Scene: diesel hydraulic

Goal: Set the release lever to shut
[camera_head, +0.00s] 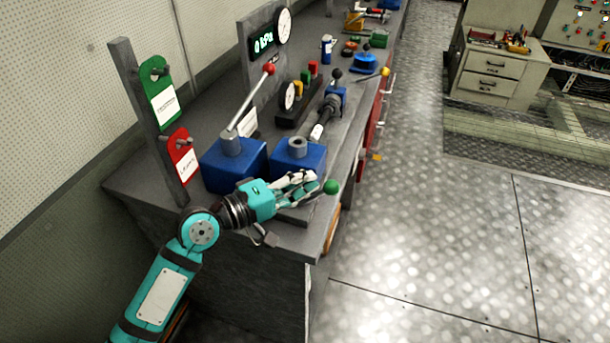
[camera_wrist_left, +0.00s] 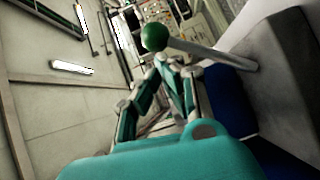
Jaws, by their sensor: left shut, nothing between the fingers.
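A lever with a green ball knob (camera_head: 331,187) stands at the front corner of the bench, beside a blue block (camera_head: 300,155). In the left wrist view the green knob (camera_wrist_left: 154,37) sits on a grey rod (camera_wrist_left: 215,54) just beyond my fingertips. My left gripper (camera_head: 314,180) is shut and empty, its tips close to the knob; I cannot tell whether they touch it. Its fingers (camera_wrist_left: 163,62) hide part of the lever in the head view. I cannot read a label naming the release lever. My right gripper is not in view.
A long lever with a red knob (camera_head: 269,69) rises from another blue block (camera_head: 232,165). A post (camera_head: 150,120) with a green tag (camera_head: 155,80) and a red tag (camera_head: 182,150) stands at left. Gauges and tools line the bench (camera_head: 340,165). The floor at right is clear.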

